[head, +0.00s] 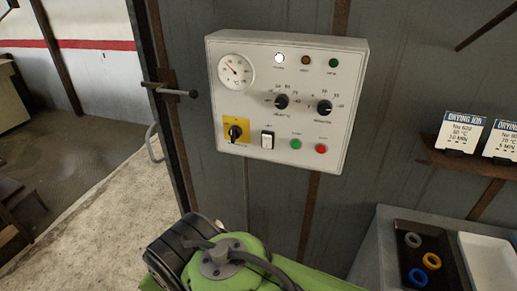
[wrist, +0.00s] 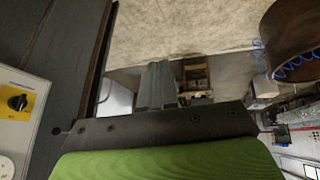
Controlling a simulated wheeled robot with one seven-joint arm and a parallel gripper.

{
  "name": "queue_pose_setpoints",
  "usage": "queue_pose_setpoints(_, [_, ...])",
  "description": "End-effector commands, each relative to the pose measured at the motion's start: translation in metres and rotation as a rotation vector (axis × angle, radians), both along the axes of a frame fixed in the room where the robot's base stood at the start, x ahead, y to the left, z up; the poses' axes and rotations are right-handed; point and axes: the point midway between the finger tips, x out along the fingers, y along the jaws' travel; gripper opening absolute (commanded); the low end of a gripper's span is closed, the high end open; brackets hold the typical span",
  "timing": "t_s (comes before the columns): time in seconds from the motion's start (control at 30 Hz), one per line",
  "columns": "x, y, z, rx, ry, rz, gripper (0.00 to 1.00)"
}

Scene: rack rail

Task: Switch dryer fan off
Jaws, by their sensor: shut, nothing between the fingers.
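A light grey control panel (head: 230,110) hangs on the dark wall in the head view. At its lower left is a yellow plate with a black rotary switch (head: 235,132); the switch also shows at the left edge of the wrist view (wrist: 17,102). Right of it is a white rocker switch (head: 267,139), then a green button (head: 296,143) and a red button (head: 321,148). The small labels are too blurred to read. My gripper (wrist: 160,124) shows as a dark bolted edge over green at the bottom of the wrist view, shut and empty, apart from the panel.
The panel also has a round gauge (head: 236,71), two black dials and lamps on top; the white lamp (head: 279,58) looks lit. A handle (head: 178,92) juts out left of the panel. A shelf with job cards (head: 461,132) and a dark tray (head: 412,269) stand at right.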

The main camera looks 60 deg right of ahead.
Motion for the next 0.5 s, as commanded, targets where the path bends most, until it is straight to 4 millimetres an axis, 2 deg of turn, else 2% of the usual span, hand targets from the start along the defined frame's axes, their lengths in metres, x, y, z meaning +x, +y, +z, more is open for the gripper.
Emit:
queue_pose_setpoints(0.03, [0.005, -0.010, -0.010, -0.031, 0.003, -0.004, 0.00])
queue_pose_setpoints(0.17, [0.018, -0.043, -0.026, -0.155, 0.010, -0.007, 0.00])
queue_pose_setpoints(0.27, [0.025, -0.077, -0.040, -0.286, 0.035, -0.002, 0.00])
queue_pose_setpoints(0.37, [0.028, -0.118, -0.055, -0.459, 0.092, 0.011, 0.00])
queue_pose_setpoints(0.47, [0.023, -0.169, -0.070, -0.700, 0.218, 0.055, 0.00])
queue_pose_setpoints(0.5, [0.019, -0.193, -0.075, -0.819, 0.301, 0.087, 0.00])
